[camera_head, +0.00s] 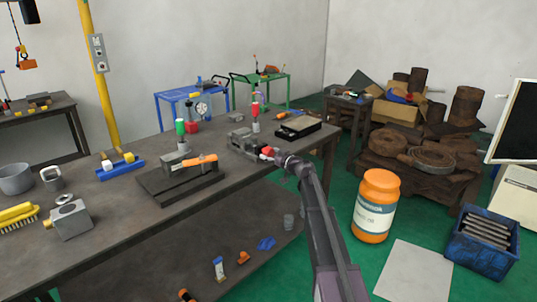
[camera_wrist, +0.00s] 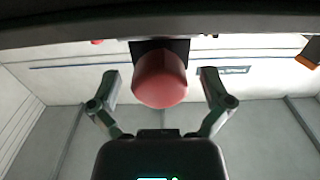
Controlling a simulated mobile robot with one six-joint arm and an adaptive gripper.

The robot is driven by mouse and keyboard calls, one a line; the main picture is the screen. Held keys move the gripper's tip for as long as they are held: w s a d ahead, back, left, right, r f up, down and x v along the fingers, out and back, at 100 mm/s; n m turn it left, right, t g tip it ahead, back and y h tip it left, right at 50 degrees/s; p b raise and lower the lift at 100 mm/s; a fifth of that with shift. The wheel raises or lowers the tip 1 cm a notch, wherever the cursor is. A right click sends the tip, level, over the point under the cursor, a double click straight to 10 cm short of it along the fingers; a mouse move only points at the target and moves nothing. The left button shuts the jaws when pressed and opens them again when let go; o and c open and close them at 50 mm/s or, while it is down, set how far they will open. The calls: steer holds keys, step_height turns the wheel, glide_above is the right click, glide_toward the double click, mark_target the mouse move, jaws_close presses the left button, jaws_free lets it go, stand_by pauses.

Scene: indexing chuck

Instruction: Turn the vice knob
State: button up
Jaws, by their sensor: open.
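The vice (camera_head: 242,141) is a grey metal block on the dark workbench, near its right end. Its red knob (camera_head: 267,152) sticks out toward my arm. In the wrist view the red knob (camera_wrist: 159,79) is large, round-ended and between the two fingers, with a dark square part behind it. My gripper (camera_wrist: 161,95) is open, with one finger on each side of the knob and a visible gap on both sides. In the head view my gripper (camera_head: 275,155) is small and right at the knob; its fingers are hard to make out there.
On the workbench (camera_head: 110,205) stand a black plate with an orange-handled clamp (camera_head: 200,161), a black-based flat block (camera_head: 298,127) and red and green-topped tools. An orange drum (camera_head: 376,205) and a blue crate (camera_head: 483,243) stand on the green floor to the right.

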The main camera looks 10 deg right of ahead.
steer(key=shift+w+a, duration=0.15)
steer(key=shift+w, duration=0.05)
steer(key=shift+c, duration=0.2)
steer(key=c, duration=1.1)
steer(key=shift+m, duration=0.3)
